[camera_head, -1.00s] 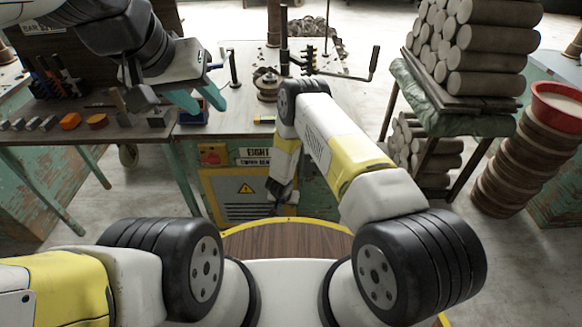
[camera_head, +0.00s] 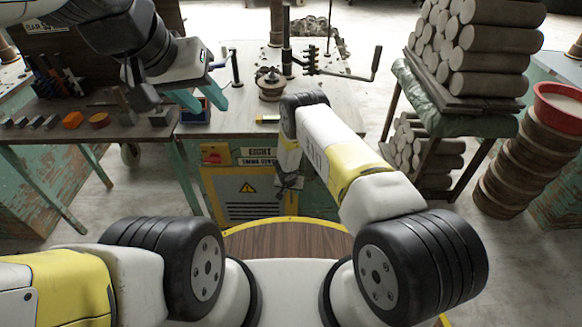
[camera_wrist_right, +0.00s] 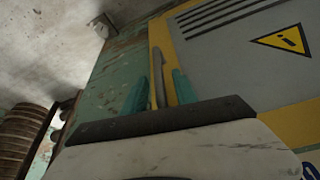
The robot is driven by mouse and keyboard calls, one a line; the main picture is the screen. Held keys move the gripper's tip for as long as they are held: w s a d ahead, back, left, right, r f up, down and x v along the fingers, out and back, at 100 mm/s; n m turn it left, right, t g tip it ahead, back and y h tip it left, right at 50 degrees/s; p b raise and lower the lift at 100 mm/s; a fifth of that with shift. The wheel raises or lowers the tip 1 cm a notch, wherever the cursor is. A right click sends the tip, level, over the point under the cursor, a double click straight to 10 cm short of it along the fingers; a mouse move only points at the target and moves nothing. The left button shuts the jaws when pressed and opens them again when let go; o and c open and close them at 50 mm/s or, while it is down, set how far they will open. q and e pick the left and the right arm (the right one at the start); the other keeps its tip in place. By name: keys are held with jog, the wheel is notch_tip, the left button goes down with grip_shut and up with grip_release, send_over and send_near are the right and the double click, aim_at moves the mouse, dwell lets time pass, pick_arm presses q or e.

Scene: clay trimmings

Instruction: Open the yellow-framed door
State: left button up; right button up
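The yellow-framed door (camera_head: 240,207) is a grey panel with a warning triangle, on the front of the green cabinet below the table. It appears closed. In the right wrist view the door (camera_wrist_right: 230,60) fills the upper right, with a slim grey upright handle (camera_wrist_right: 158,72) by its yellow edge. My right gripper (camera_head: 287,194) is at the door's right side. In the right wrist view its teal fingers (camera_wrist_right: 159,92) stand apart on either side of the handle; contact cannot be told. My left gripper (camera_head: 201,99) is open and empty above the table.
A red switch (camera_head: 213,157) and a sign sit above the door. The table holds a crank stand (camera_head: 345,70) and a blue box (camera_head: 196,115). A rack of clay cylinders (camera_head: 478,65) stands right. My wooden-topped base is close before the door.

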grip_shut()
dwell(1.3)
